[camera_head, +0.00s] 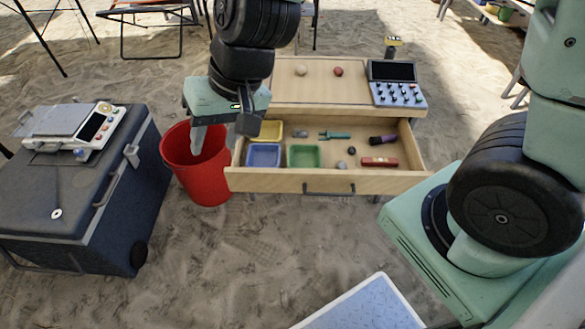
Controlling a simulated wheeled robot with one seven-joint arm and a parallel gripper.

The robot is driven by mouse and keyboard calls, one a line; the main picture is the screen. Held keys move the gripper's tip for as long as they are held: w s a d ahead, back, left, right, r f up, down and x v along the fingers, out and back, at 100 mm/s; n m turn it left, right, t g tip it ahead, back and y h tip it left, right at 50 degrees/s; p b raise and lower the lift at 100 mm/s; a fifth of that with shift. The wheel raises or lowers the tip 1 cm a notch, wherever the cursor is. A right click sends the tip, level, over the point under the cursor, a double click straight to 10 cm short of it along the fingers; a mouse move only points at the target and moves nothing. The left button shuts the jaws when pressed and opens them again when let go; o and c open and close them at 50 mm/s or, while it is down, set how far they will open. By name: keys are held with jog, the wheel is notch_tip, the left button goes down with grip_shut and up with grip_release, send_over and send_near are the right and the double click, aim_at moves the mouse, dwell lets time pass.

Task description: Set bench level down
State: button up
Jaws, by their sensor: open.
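A small red bar (380,162), which looks like the bench level, lies flat in the right front part of the open wooden drawer (290,183). My gripper (222,133) is open, its fingers pointing down. In the picture it is over the red bucket (198,180) and the drawer's left edge, well to the left of the red bar. I see nothing between its fingers. Its height above the drawer is hard to tell.
The drawer also holds yellow (269,130), blue (263,154) and green (303,155) trays, a teal-handled tool (335,135), a brush (383,140) and stones. A control panel (397,84) stands on the tabletop (300,96). A dark case (75,190) stands left.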

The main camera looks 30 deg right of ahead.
jog(key=s+d+r+n+g+h, duration=0.1)
jog(key=s+d+n, duration=0.2)
jog(key=s, duration=0.4)
jog(key=s+d+r+n+g+h, duration=0.1)
jog(key=s+d+n+h, duration=0.1)
jog(key=s, duration=0.5)
jog(key=shift+d+r+n+h, duration=0.15)
jog(key=shift+d+n+h, duration=0.25)
jog(key=shift+n, duration=0.7)
jog(key=shift+d, duration=0.1)
notch_tip(320, 180, up, 12)
jog(key=p, duration=1.2)
jog(key=shift+w+r, duration=0.1)
